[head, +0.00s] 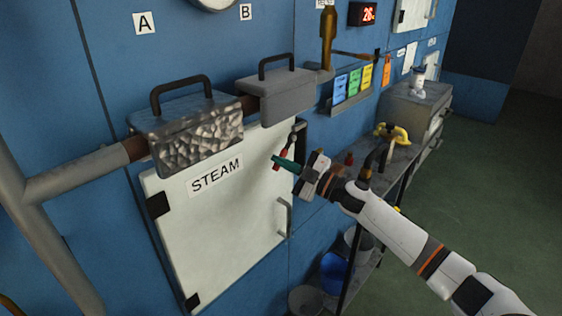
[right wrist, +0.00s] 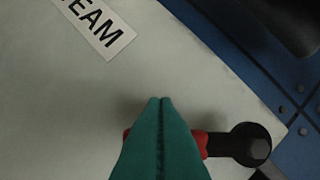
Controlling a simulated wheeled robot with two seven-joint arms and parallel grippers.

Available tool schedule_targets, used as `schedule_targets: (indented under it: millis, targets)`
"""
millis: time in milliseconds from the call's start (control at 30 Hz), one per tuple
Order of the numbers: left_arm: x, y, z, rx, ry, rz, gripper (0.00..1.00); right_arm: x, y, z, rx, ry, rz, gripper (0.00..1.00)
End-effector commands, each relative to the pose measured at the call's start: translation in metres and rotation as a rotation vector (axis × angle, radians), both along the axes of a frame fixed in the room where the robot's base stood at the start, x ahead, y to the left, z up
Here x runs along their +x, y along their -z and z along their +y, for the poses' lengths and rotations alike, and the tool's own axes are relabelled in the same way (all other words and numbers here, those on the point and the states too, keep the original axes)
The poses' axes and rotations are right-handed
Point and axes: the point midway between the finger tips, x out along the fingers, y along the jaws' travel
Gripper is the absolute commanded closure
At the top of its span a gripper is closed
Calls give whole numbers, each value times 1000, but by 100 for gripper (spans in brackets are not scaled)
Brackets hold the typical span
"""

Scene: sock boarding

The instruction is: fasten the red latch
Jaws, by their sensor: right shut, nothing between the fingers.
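The red latch (head: 277,166) is at the upper right edge of the white STEAM door (head: 225,235). Its red grip slants down and left from a dark pivot (head: 293,138). In the right wrist view the red grip (right wrist: 202,143) shows on both sides of my fingers, with the round dark pivot (right wrist: 250,144) to the right. My right gripper (head: 276,159) has green fingers, shut and empty, in front of the latch grip. They hide the grip's middle, and I cannot tell whether they touch it. The door looks closed. My left gripper is not in view.
The door has a grey handle (head: 285,216) below the latch. Two lagged boxes with black handles, one dented (head: 200,146) and one smooth (head: 280,97), sit on the pipe above. Green floor is open beyond.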

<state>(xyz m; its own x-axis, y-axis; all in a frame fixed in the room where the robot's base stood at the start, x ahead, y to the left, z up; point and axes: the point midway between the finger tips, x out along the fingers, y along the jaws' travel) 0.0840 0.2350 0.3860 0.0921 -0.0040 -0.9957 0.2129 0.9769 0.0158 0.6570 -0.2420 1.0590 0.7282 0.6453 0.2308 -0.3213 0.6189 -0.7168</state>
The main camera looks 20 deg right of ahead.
Motion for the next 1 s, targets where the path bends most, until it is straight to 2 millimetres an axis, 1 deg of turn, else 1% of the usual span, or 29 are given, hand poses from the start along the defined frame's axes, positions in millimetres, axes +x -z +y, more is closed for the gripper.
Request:
schedule_targets:
  millis: [33,300,600,800,1000]
  targets:
    - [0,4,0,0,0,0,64,1,5,-3,-42,2,-20,100]
    - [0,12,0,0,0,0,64,7,18,-13,-270,2,-138,100]
    - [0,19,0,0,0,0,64,14,27,-27,-502,2,-260,100]
    - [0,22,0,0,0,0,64,18,30,-34,-617,2,-320,100]
    - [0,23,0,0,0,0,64,20,32,-39,-689,2,-357,100]
